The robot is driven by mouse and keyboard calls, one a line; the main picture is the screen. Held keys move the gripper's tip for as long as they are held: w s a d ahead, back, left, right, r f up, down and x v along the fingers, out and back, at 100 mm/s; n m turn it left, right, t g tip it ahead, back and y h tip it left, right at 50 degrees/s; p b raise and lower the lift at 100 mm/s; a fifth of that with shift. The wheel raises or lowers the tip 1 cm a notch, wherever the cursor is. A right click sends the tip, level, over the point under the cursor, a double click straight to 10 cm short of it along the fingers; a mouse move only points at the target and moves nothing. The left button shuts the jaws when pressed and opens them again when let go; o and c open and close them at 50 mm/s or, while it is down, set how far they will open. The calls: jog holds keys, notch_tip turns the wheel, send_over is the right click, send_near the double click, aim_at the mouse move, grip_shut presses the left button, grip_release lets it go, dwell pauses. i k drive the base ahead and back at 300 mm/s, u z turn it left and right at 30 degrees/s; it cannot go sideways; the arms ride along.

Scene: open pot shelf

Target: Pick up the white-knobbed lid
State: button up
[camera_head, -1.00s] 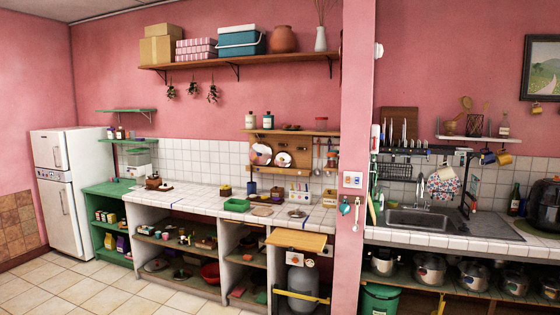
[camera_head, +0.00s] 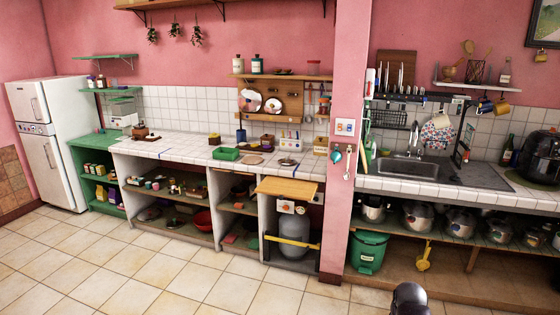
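I cannot single out a white-knobbed lid; knob colours are too small to tell. Several steel pots, one of them this pot (camera_head: 417,217), stand in a row on the open shelf under the sink counter at right. Some seem to have lids on. A flat round lid-like thing (camera_head: 288,161) lies on the tiled counter. Dark round things (camera_head: 149,213) lie on the low shelf at left. My gripper is not seen; a dark rounded part, probably of my own arm, shows at the bottom edge, well in front of the shelf.
A pink pillar (camera_head: 345,150) divides the left counter from the sink (camera_head: 405,168). A green bin (camera_head: 368,252) and a yellow scoop (camera_head: 424,256) are below the pot shelf. A gas cylinder (camera_head: 292,235) with a yellow bar stands left of the pillar. The tiled floor (camera_head: 210,285) in front is clear.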

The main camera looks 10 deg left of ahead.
aim_at(287, 160)
jog(key=u, duration=0.4)
jog(key=i, duration=0.8)
jog(key=u, duration=0.55)
jog(key=i, duration=1.75)
jog(key=z, duration=0.55)
jog(key=i, duration=1.1)
jog(key=z, duration=0.5)
